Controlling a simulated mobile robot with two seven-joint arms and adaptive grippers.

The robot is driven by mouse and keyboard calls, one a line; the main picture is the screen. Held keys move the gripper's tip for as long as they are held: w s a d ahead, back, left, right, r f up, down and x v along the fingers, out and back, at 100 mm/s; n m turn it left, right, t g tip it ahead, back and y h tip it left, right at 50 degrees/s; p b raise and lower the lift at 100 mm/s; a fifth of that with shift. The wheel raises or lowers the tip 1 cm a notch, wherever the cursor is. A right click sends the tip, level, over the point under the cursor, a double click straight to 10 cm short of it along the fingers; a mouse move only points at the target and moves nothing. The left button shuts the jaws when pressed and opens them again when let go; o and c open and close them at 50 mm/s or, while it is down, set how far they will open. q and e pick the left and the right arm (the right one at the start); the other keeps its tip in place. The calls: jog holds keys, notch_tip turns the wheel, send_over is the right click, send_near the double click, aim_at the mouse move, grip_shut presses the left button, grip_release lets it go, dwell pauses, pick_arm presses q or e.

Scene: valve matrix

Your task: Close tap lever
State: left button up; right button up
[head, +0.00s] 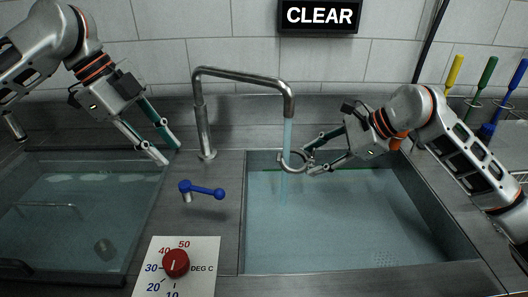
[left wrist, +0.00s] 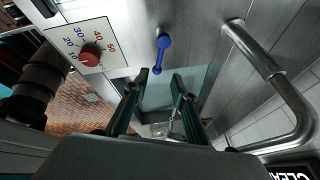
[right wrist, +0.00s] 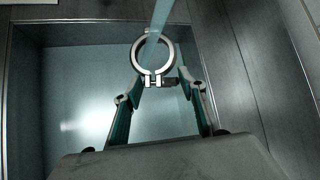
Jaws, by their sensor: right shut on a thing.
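The blue tap lever (head: 202,190) is on the steel counter between the two basins and points right in the head view. It also shows in the left wrist view (left wrist: 164,54). The curved steel tap (head: 240,75) pours a water stream (head: 287,135) into the right basin. My left gripper (head: 171,155) is open and empty, above the left basin's back right corner, behind and left of the lever and apart from it. My right gripper (head: 310,165) is shut on a metal ring clamp (right wrist: 152,60), held by its lug. The stream passes at the ring.
A dial panel (head: 205,258) with a red knob (head: 176,263) lies in front of the lever. The left basin (head: 140,225) and right basin (head: 243,240) hold water. A sign (head: 318,32) reads CLEAR. Yellow, green and blue handled tools (head: 487,75) stand at the right.

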aim_at(202, 190)
pick_arm(q)
grip_shut()
jog(key=s+f+n+t, duration=0.2)
jog(key=s+t, duration=0.1)
jog(key=s, duration=0.6)
jog(key=shift+h, duration=0.4)
jog(key=x, duration=0.9)
jog(key=shift+a+f, duration=0.1)
jog(key=shift+a, duration=0.05)
jog(key=w, duration=0.1)
jog(key=w+d+f, duration=0.1)
jog(key=w, duration=0.1)
jog(key=shift+d+f, duration=0.1)
jog(key=shift+f, duration=0.05)
jog(key=shift+w+d+f, duration=0.15)
jog(key=shift+w, duration=0.45)
